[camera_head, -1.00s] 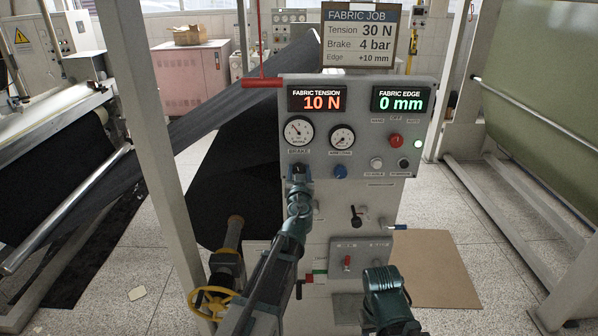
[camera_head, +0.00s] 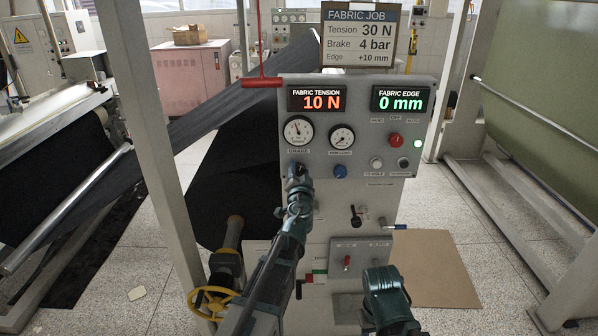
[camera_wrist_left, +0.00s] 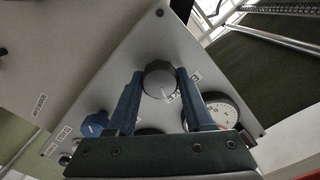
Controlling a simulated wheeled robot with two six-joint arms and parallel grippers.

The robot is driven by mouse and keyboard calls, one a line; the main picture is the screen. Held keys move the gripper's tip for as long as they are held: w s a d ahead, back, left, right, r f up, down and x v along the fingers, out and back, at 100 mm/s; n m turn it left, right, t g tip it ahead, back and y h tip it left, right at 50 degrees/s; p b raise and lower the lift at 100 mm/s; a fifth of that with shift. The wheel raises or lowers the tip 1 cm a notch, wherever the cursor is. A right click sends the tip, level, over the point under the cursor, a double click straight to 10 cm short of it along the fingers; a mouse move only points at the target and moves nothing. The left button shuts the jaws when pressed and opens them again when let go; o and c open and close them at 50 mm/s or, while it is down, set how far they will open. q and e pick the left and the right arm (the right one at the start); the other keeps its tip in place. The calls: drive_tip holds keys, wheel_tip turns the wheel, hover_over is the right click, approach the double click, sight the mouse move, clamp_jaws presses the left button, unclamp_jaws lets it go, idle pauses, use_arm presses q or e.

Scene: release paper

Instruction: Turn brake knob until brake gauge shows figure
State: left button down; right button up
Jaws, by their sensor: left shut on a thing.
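The brake knob (camera_wrist_left: 158,76) is dark and round with a pale pointer mark. In the left wrist view it sits between the two blue fingers of my left gripper (camera_wrist_left: 157,84), which is shut on it. In the head view my left gripper (camera_head: 298,178) reaches the panel below the brake gauge (camera_head: 299,131) and mostly hides the knob. The gauge is a white dial with its needle pointing up and slightly left; its figures are too small to read. The job board (camera_head: 359,36) reads Tension 30 N, Brake 4 bar, Edge +10 mm.
The fabric tension display (camera_head: 317,99) reads 10 N; the fabric edge display (camera_head: 401,99) reads 0 mm. A second gauge (camera_head: 342,137), a blue knob (camera_head: 340,171) and a red button (camera_head: 396,140) are close by. A black lever (camera_head: 356,216) sits lower.

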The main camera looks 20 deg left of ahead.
use_arm(q)
drive_tip(key=m, duration=0.6)
drive_tip(key=shift+f+m, duration=0.1)
drive_tip(key=shift+m, duration=0.2)
drive_tip(key=m, duration=0.5)
drive_tip(key=shift+d, duration=0.1)
drive_tip(key=shift+s+m, duration=0.1)
drive_tip(key=shift+m, duration=0.2)
drive_tip(key=shift+c, duration=1.4)
unclamp_jaws()
